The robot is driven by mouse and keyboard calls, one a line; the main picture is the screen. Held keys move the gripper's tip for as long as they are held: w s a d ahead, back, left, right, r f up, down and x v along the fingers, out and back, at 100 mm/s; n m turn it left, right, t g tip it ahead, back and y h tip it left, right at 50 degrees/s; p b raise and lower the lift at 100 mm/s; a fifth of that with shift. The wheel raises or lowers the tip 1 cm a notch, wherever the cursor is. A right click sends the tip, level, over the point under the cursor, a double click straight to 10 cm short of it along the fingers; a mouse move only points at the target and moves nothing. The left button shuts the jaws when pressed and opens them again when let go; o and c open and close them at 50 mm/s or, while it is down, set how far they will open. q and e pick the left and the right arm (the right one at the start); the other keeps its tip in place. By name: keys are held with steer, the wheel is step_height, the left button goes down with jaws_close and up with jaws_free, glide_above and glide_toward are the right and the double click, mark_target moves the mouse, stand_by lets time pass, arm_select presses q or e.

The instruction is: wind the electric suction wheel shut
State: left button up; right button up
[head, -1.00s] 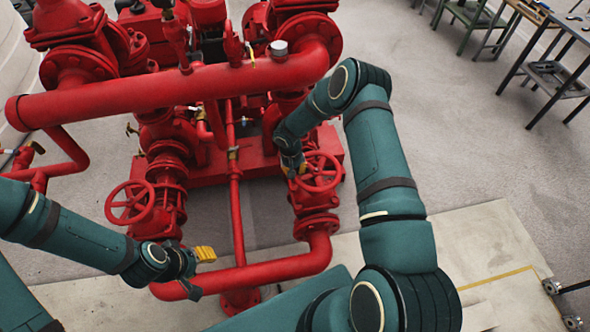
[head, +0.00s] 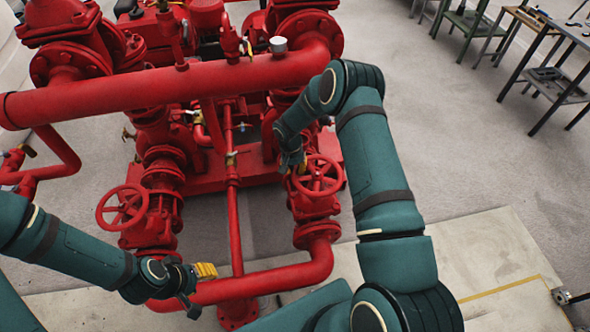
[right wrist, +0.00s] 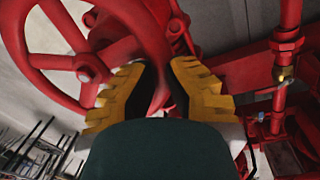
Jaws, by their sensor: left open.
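Two red handwheels show in the head view. The right one (head: 318,175) sits on the right-hand pipe; the left one (head: 122,207) sits on the left-hand pipe. I cannot tell from any label which is the electric suction wheel. My right gripper (head: 295,165) is at the left rim of the right handwheel. In the right wrist view, its yellow fingers (right wrist: 160,90) stand either side of the red rim, seemingly closed on it, and the wheel's hub and spokes (right wrist: 85,74) are to the left. My left gripper (head: 197,285) is open and empty, below and right of the left handwheel.
A thick red horizontal pipe (head: 180,92) crosses above the wheels. A lower red pipe (head: 265,280) runs just beside my left gripper. A thin upright pipe (head: 233,215) stands between the wheels. Tables (head: 555,75) stand far right, with clear floor before them.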

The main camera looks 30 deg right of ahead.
steer(key=o, duration=0.5)
steer(key=shift+d+f, duration=0.2)
steer(key=shift+d, duration=0.05)
steer(key=shift+o, duration=0.2)
steer(key=shift+a+r, duration=0.15)
steer(key=shift+r, duration=0.05)
steer(key=shift+w+r, duration=0.1)
steer(key=shift+r, duration=0.2)
steer(key=r, duration=0.6)
steer(key=shift+w+a+r, duration=0.1)
steer(key=shift+a+r, duration=0.25)
